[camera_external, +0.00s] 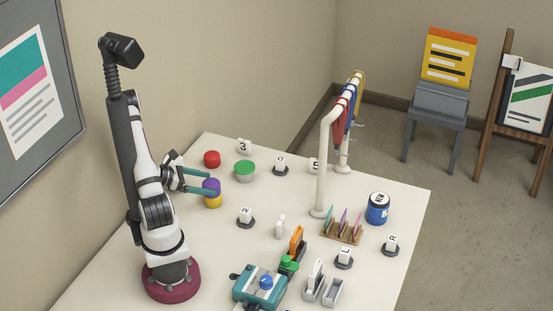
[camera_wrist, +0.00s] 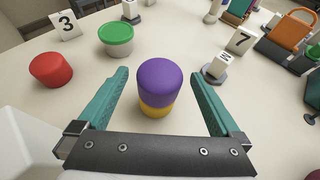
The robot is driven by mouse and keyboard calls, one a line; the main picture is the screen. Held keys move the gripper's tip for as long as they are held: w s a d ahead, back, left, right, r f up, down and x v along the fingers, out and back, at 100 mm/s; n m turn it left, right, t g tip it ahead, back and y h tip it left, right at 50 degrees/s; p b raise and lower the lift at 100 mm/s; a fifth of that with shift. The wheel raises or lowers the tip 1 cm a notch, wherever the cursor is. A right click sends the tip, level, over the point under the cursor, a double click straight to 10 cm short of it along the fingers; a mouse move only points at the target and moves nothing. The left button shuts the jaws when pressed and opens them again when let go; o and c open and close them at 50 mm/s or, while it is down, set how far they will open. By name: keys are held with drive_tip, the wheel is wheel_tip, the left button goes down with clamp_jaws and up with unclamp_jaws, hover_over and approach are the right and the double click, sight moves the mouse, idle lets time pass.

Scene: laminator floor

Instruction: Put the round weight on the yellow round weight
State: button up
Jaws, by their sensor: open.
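A purple round weight (camera_wrist: 160,78) sits on top of the yellow round weight (camera_wrist: 156,111), the two stacked upright on the table. In the external view the purple weight (camera_external: 211,185) is above the yellow one (camera_external: 212,202). My gripper (camera_wrist: 161,80) is open, with one teal finger on each side of the stack and gaps showing between the fingers and the weights. It also shows in the external view (camera_external: 206,181), reaching in from the left. A red round weight (camera_wrist: 51,70) stands apart to the left. The lower part of the yellow weight is partly hidden by my gripper.
A green-lidded tub (camera_wrist: 116,39) and a number 3 block (camera_wrist: 66,25) stand beyond the stack. A marked block on a dark base (camera_wrist: 217,68) is to its right. A teal machine (camera_external: 260,287) and a white rail (camera_external: 324,160) stand further right. Bare table surrounds the stack.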

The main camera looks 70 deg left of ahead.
sight(206, 183)
drive_tip(key=v, duration=0.5)
drive_tip(key=w+d+r+m+g+h, duration=0.2)
drive_tip(key=w+d+r+m+h, duration=0.1)
drive_tip(key=d+m, duration=0.3)
drive_tip(key=w+d+r+m+g+h, duration=0.3)
drive_tip(key=d+m, duration=0.3)
drive_tip(key=s+d+r+m+g, duration=0.25)
drive_tip(key=d+m+g, duration=0.45)
drive_tip(key=d+m, duration=0.5)
drive_tip(key=s+r+m+y, duration=0.2)
drive_tip(key=m+y, duration=0.2)
drive_tip(key=m, duration=0.4)
drive_tip(key=s+d+r+m+g+y, duration=0.1)
drive_tip(key=s+r+m+y, duration=0.1)
drive_tip(key=m, duration=0.6)
drive_tip(key=s+y, duration=0.1)
drive_tip(key=y, duration=0.1)
drive_tip(key=shift+r+m+y, duration=0.3)
drive_tip(key=shift+r+m, duration=0.1)
drive_tip(key=shift+s+d, duration=0.1)
drive_tip(key=shift+d, duration=0.05)
idle(2.8)
